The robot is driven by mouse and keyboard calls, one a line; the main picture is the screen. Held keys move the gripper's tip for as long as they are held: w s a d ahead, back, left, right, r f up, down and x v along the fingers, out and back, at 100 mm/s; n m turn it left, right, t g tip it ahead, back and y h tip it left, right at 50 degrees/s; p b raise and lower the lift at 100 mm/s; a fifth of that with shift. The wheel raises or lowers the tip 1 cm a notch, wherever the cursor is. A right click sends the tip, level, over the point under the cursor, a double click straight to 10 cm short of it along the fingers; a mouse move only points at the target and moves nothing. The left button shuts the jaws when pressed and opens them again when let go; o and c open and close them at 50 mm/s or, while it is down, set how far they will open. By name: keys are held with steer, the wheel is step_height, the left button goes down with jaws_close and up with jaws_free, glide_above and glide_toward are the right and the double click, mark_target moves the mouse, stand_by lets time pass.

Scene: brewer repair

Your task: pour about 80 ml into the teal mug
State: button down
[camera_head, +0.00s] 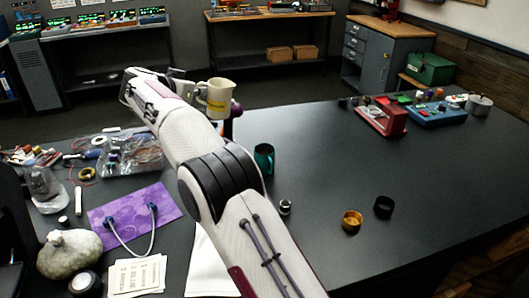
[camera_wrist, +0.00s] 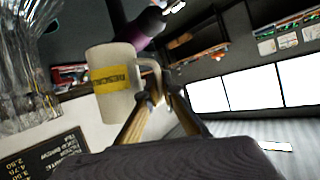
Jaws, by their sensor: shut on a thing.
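A cream jug (camera_head: 217,98) with a yellow label is held up in the air, roughly upright, above and to the left of the teal mug in the head view. It also shows in the wrist view (camera_wrist: 118,103), with its handle on the right. My gripper (camera_wrist: 160,94) is shut on the jug's handle; the arm partly hides the fingers in the head view. The teal mug (camera_head: 263,158) stands upright on the dark table, just right of my arm. Its contents and those of the jug cannot be made out.
A purple mat (camera_head: 120,215) with a white cable, cards (camera_head: 137,276) and a pale lumpy object (camera_head: 70,254) lie left of my arm. A brass ring (camera_head: 351,221) and a black ring (camera_head: 384,207) lie at right. The table's middle right is clear.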

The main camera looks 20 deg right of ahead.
steer(key=shift+w+a+r+n+h+b, duration=0.1)
steer(key=shift+w+a+n+h+b, duration=0.1)
steer(key=shift+a+n+h+b, duration=0.25)
stand_by(0.6)
steer(key=shift+d, duration=0.15)
